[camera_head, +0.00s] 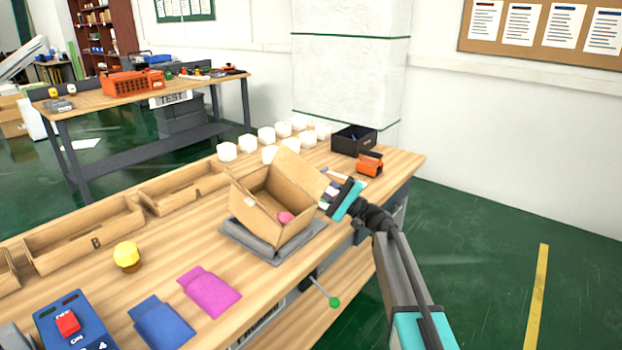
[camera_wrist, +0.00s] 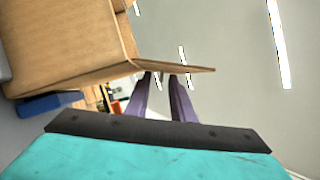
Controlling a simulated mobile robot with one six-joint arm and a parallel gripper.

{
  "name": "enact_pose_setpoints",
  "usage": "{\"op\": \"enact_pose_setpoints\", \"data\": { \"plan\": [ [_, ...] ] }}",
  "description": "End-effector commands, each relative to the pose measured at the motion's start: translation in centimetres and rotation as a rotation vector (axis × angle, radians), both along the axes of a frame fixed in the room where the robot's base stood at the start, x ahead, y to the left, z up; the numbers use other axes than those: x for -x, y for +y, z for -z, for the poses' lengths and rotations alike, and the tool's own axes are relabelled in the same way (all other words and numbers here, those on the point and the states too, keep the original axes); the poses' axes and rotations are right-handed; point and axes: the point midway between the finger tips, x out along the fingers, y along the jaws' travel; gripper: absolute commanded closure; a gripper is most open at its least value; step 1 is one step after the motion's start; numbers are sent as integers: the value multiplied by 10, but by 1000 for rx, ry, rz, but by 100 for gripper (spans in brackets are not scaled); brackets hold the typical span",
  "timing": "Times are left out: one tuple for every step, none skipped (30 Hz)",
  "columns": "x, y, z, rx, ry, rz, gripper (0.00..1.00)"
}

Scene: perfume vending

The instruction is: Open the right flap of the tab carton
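The tab carton (camera_head: 258,218) is an open brown cardboard box, tilted on a grey base (camera_head: 318,227) on the wooden table. A pink item (camera_head: 286,217) shows inside it. Its right flap (camera_head: 303,172) stands up and out from the carton's right side. My gripper (camera_head: 328,191) is just right of this flap. In the wrist view the carton (camera_wrist: 65,45) fills the upper left and a flap (camera_wrist: 175,67) reaches right from it. There the gripper's two purple fingers (camera_wrist: 164,76) are apart, with nothing visible between them. Their tips meet the flap's edge in the picture; contact is unclear.
White cups (camera_head: 267,135) stand in rows behind the carton. A black box (camera_head: 372,140) and an orange device (camera_head: 369,164) are at the back right. A yellow-topped item (camera_head: 127,256), a blue pouch (camera_head: 161,323) and a magenta pouch (camera_head: 209,292) lie to the left.

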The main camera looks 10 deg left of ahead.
Motion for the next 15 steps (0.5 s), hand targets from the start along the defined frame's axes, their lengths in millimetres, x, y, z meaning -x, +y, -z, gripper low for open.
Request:
{"op": "enact_pose_setpoints", "data": {
  "plan": [
    [0, 0, 0, 0, 0, -1, 78],
    [0, 0, 0, 0, 0, -1, 78],
    [0, 0, 0, 0, 0, 0, 78],
    [0, 0, 0, 0, 0, 0, 78],
    [0, -1, 0, 0, 0, 0, 78],
    [0, -2, 1, 0, 0, 0, 78],
    [0, -3, 1, -1, 0, 0, 78],
    [0, -4, 2, -1, 0, 0, 78],
    [0, -6, 3, -1, 1, 1, 78],
    [0, -8, 4, -1, 0, 2, 78],
    [1, -11, 5, -1, 0, 2, 78],
    [1, -14, 7, -1, 0, 2, 78],
    [1, -17, 9, 0, 0, 2, 78],
    [1, -20, 10, 0, 0, 2, 78],
    [2, -24, 13, 0, 0, 2, 78]
  ]
}}
